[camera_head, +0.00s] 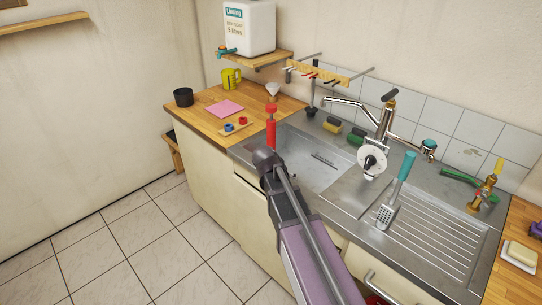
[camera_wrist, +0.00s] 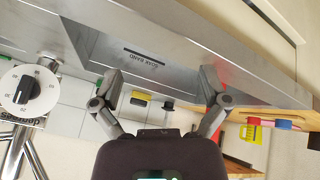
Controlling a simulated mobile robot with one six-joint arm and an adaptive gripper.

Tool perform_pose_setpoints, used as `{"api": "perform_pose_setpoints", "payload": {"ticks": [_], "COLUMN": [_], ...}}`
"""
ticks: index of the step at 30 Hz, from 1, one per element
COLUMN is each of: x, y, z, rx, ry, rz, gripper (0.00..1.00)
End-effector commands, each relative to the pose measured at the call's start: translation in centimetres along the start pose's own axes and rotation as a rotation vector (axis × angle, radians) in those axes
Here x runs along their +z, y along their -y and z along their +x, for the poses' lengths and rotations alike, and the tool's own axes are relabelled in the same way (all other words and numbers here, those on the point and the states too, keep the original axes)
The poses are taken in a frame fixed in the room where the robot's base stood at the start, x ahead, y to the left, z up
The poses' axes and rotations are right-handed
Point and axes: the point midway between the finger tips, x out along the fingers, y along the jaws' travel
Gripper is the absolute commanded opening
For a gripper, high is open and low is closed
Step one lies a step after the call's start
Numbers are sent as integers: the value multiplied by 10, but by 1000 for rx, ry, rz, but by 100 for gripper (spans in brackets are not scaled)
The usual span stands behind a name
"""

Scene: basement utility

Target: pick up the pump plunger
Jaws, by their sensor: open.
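A red upright thing with a knob on a thin neck, which looks like the pump plunger (camera_head: 270,132), shows at the left end of the sink in the head view. My gripper (camera_head: 266,160) is just below it in that picture and hides its lower end. In the wrist view my gripper (camera_wrist: 162,80) is open, with nothing between its fingers. A patch of red, probably the same plunger (camera_wrist: 224,74), shows beside and behind the right finger. I cannot tell how far the gripper is from it.
The steel sink (camera_head: 300,165) has a tap (camera_head: 384,115) behind it. A black-based thing (camera_head: 311,112) and sponges (camera_head: 332,125) line the back edge. A pink cloth (camera_head: 225,109) and a black cup (camera_head: 183,97) are on the wooden counter.

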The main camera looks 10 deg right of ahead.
Motion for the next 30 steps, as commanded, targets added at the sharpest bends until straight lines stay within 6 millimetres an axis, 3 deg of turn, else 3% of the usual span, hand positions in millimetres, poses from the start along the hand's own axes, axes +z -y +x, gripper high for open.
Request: {"api": "perform_pose_setpoints", "payload": {"ticks": [1,6,13,19,30], "x": [-21,-78,-139,-159,-161], "y": [14,53,108,132,134], "z": [0,-8,-32,-46,-48], "rx": [18,56,29,-4,-11], "ry": [-51,-255,-505,-604,-619], "rz": [30,153,282,330,337], "gripper": [95,95,95,95,95]}}
